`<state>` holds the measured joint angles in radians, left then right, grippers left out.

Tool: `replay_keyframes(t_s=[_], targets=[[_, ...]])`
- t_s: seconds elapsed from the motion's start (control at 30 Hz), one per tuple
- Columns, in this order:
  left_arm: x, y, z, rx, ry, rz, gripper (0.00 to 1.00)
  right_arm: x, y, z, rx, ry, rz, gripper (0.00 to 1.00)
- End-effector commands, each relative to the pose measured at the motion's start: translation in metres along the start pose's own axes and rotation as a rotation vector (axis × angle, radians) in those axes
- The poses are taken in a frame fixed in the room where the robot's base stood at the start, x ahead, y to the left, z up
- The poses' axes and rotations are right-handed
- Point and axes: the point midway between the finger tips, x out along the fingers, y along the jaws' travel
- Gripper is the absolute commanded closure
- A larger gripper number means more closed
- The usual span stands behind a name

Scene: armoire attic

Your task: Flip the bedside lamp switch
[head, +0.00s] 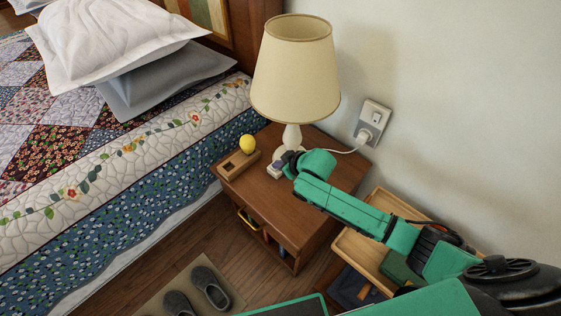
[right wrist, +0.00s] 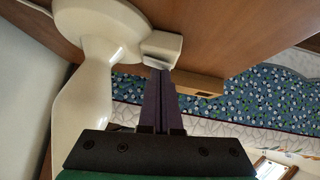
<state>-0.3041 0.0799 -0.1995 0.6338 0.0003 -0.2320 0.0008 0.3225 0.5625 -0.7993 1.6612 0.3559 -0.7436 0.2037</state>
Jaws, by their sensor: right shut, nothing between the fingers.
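The bedside lamp (head: 296,75) stands upright on the wooden nightstand (head: 275,212), with a cream shade and a pale base. A small pale switch housing (head: 272,173) juts from the foot of the lamp. In the right wrist view the lamp body (right wrist: 88,85) and the switch housing (right wrist: 166,46) show close up. My right gripper (head: 279,163) is shut and empty, its fingertips right at the switch housing. In the right wrist view its dark fingers (right wrist: 160,72) end at the housing's front face. I cannot tell whether they touch the switch. My left gripper is not in view.
A wooden block (head: 239,164) with a yellow ball (head: 247,143) sits left of the lamp foot. A wall outlet (head: 372,120) with the lamp's plug is at the right. The bed (head: 120,185) borders the nightstand. A wooden tray (head: 362,252) lies under my right arm.

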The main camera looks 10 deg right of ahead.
Motion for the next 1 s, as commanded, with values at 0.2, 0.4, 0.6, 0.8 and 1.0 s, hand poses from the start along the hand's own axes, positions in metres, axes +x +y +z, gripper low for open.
replay_keyframes(t_s=[0.2,0.4,0.6,0.8,1.0], targets=[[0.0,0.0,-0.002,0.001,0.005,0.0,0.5,0.0,0.001,0.0,0.0,0.0,0.001,1.0],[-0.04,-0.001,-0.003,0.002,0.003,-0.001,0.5,-0.026,0.009,-0.025,0.003,-0.001,0.002,1.0],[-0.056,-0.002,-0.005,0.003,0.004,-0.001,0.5,-0.062,0.017,-0.027,0.0,-0.002,0.004,1.0],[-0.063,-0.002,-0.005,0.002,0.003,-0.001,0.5,-0.106,0.023,-0.026,0.0,-0.002,0.002,1.0],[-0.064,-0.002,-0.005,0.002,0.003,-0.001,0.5,-0.126,0.026,-0.025,0.002,-0.001,0.002,1.0]])
